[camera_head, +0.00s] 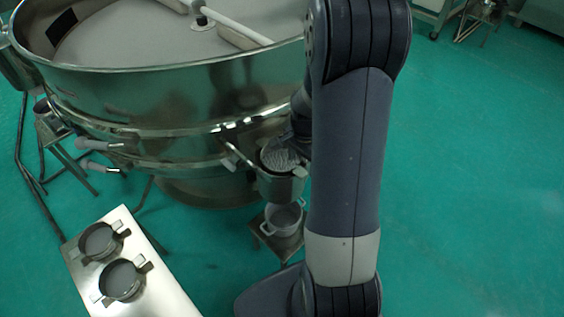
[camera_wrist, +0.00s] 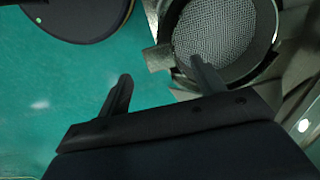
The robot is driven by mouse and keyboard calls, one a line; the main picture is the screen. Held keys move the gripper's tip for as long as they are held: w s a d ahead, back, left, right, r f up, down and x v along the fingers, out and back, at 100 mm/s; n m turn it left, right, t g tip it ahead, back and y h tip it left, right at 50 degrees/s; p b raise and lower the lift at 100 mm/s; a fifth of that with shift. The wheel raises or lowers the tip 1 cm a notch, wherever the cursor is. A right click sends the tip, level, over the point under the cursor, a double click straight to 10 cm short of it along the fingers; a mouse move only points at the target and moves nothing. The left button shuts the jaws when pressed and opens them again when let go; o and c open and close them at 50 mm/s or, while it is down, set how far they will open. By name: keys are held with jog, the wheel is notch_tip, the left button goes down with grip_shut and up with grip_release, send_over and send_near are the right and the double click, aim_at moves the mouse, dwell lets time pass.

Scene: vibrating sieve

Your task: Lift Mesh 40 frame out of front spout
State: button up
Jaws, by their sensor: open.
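The mesh frame (camera_wrist: 226,36), a round ring with a fine grey screen, sits in the front spout (camera_head: 281,185) of the big steel sieve. In the head view, part of the mesh (camera_head: 280,158) shows beside my arm. A flat metal tab (camera_wrist: 158,57) sticks out from the ring's left side in the wrist view. My gripper (camera_wrist: 160,82) is open. Its right finger overlaps the ring's lower left edge in the picture, and its left finger is over the floor. I cannot tell whether a finger touches the ring. In the head view my arm hides the gripper.
The large steel sieve (camera_head: 165,100) fills the back left. A pot (camera_head: 283,218) stands on a small stand below the spout. A pale bench (camera_head: 160,290) at the lower left holds two round framed meshes (camera_head: 100,242) (camera_head: 121,280) with tabs. Green floor is free at the right.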

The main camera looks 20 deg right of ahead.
aim_at(300, 171)
jog(key=f, duration=0.5)
jog(key=shift+a, duration=0.25)
jog(key=c, duration=1.2)
jog(key=shift+o, duration=0.2)
jog(key=shift+r, duration=0.1)
